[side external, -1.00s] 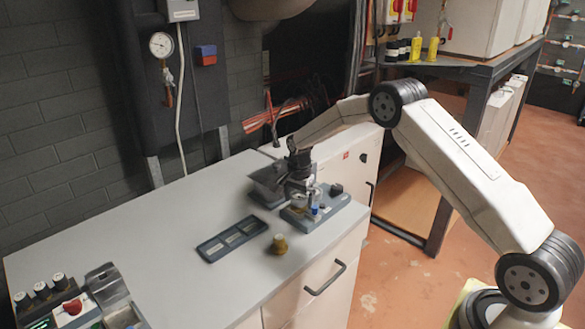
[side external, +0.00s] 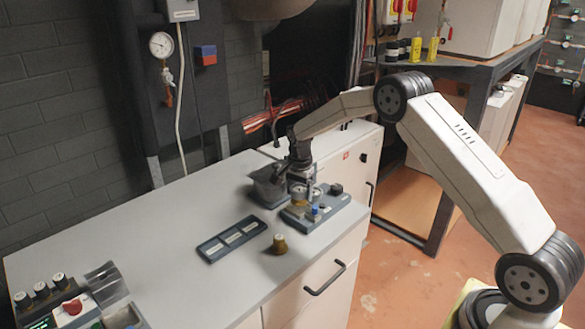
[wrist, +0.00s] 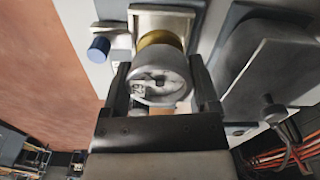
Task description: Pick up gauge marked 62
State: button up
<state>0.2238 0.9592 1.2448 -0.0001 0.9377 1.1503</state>
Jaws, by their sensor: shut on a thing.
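The gauge (wrist: 165,82) is a pale grey cylinder with a small white tag, which shows turned in the wrist view and seems to read 62. A brass-coloured collar (wrist: 160,38) shows behind it. My gripper (wrist: 162,68) is shut on the gauge, one finger on each side. In the side view my gripper (side external: 299,169) is over the back left of a blue-grey block (side external: 325,214), with the gauge (side external: 298,190) below its fingers. I cannot tell whether the gauge still touches the block.
A grey angled holder (side external: 267,187) stands close left of my gripper. A dark slotted tray (side external: 233,240) and a brass-bodied piece with a pale top (side external: 280,243) are nearer the front. A blue knob (wrist: 98,48) sits beside the gauge.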

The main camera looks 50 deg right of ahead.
jog(key=s+a+r, duration=0.2)
jog(key=s+r, duration=0.8)
jog(key=s, duration=0.3)
jog(key=shift+s+a+r, duration=0.25)
jog(key=shift+s+a, duration=0.05)
jog(key=shift+s, duration=0.05)
jog(key=shift+w, duration=0.1)
dwell(0.4)
